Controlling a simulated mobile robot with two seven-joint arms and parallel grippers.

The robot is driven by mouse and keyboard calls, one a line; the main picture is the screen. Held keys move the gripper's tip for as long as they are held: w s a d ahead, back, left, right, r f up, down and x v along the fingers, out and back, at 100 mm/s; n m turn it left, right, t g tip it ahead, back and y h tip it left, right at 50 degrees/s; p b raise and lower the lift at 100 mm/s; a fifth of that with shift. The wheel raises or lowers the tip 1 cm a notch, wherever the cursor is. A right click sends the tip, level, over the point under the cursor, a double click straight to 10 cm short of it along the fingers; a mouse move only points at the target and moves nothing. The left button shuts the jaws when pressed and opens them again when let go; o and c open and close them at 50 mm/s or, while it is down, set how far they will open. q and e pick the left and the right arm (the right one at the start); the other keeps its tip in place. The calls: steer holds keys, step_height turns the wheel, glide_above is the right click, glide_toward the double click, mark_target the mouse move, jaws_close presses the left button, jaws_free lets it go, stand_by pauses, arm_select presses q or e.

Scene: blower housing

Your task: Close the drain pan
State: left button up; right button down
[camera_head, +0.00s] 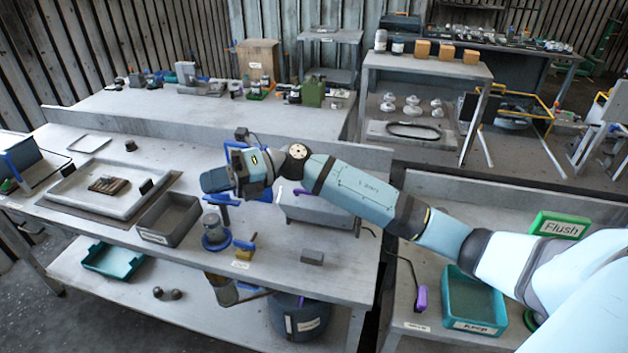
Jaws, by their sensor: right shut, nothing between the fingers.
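My right gripper (216,181) is shut and empty, above the workbench at the middle of the view. Its arm comes in from the right. A shallow pale pan (66,203), which may be the drain pan, lies on a darker mat at the left of the bench. Brown ribbed pieces and a small dark upright block show inside it. I cannot make out a lid or how it closes. The gripper is to the right of this pan and apart from it. A grey metal housing (325,212) stands behind my forearm, partly hidden. My left gripper is not in view.
A dark open bin (181,238) and a blue-based cylinder (213,229) stand near the bench's front edge. A small grey block (312,257) lies to their right. A teal bin (473,298) and a green "Flush" sign (560,227) are at right. Bare bench shows around the block.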

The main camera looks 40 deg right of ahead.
steer(key=w+d+r+n+g+h, duration=0.1)
steer(key=d+g+h, duration=0.1)
steer(key=d+h, duration=0.5)
steer(key=w+d+r+n+g+h, duration=0.1)
steer(key=d+n+g+h, duration=0.15)
steer(key=d, duration=0.85)
steer(key=w+d+r+n+g+h, duration=0.1)
steer(key=d+h, duration=0.4)
steer(key=d, duration=0.3)
steer(key=p, duration=0.3)
glide_above(314, 202)
steer(key=f, duration=1.1)
steer(key=shift+w+d+f, duration=0.15)
steer(key=shift+d+f, duration=0.05)
steer(key=shift+f, duration=0.1)
steer(key=shift+a+f, duration=0.1)
steer(key=shift+f, duration=0.25)
steer(key=shift+f+g, duration=0.1)
steer(key=shift+g, duration=0.15)
